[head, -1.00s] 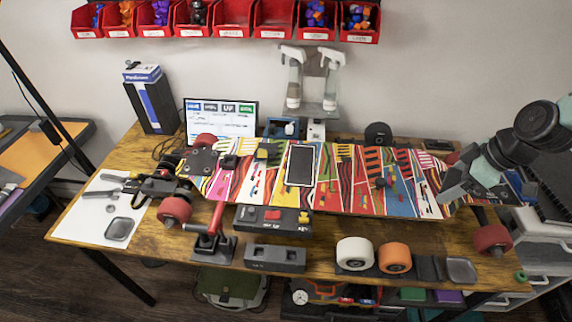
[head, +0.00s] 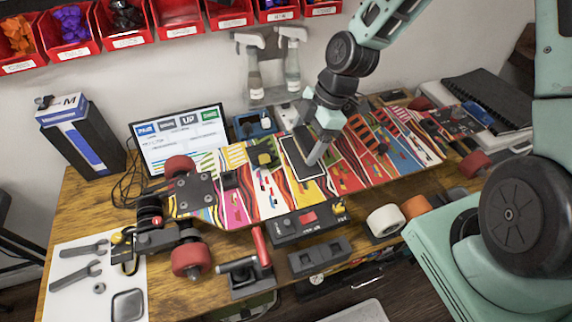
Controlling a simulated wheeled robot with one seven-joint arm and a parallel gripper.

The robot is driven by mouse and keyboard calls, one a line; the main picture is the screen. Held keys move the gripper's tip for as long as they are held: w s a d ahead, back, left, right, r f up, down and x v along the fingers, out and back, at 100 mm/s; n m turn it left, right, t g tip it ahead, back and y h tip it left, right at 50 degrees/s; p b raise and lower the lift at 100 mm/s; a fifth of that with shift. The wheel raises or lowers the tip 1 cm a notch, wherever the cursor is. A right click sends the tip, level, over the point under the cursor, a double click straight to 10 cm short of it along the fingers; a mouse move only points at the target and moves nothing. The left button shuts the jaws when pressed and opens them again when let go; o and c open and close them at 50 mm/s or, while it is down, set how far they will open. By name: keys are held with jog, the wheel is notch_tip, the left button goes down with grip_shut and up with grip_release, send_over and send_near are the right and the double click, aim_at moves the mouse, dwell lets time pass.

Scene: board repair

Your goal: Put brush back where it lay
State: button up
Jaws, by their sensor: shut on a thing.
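My gripper (head: 317,153) points down over the middle of the colourful skateboard deck (head: 215,163). Its grey fingers are at the right part of a dark, white-edged rectangle (head: 302,168) on the deck. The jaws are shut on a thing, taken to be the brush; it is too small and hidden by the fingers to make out. I cannot tell whether it touches the deck. No other brush can be made out in the head view.
A small yellow-and-black thing (head: 263,155) sits on the deck left of my gripper. A monitor (head: 178,138) and spray bottles (head: 291,68) stand behind. White and orange wheels (head: 384,220) lie in front. A white sheet with wrenches (head: 68,296) is at the left.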

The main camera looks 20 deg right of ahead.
aim_at(299, 173)
notch_tip(299, 173, down, 8)
jog(key=shift+f+p, duration=0.2)
jog(key=shift+p, duration=0.45)
jog(key=shift+f, duration=0.1)
jog(key=o, duration=0.8)
jog(key=b+v, duration=0.2)
jog(key=v, duration=0.9)
jog(key=s+a+r+m+h, duration=0.1)
jog(key=s+a+r+m, duration=0.2)
jog(key=s, duration=0.3)
jog(key=s+a+r+m+h, duration=0.1)
jog(key=s+a+r+m, duration=0.3)
jog(key=s, duration=0.3)
jog(key=s+a+r+m+h, duration=0.2)
jog(key=s+a+r+m, duration=0.1)
jog(key=s+r, duration=0.3)
jog(key=shift+s+a, duration=0.25)
jog(key=shift+s, duration=0.3)
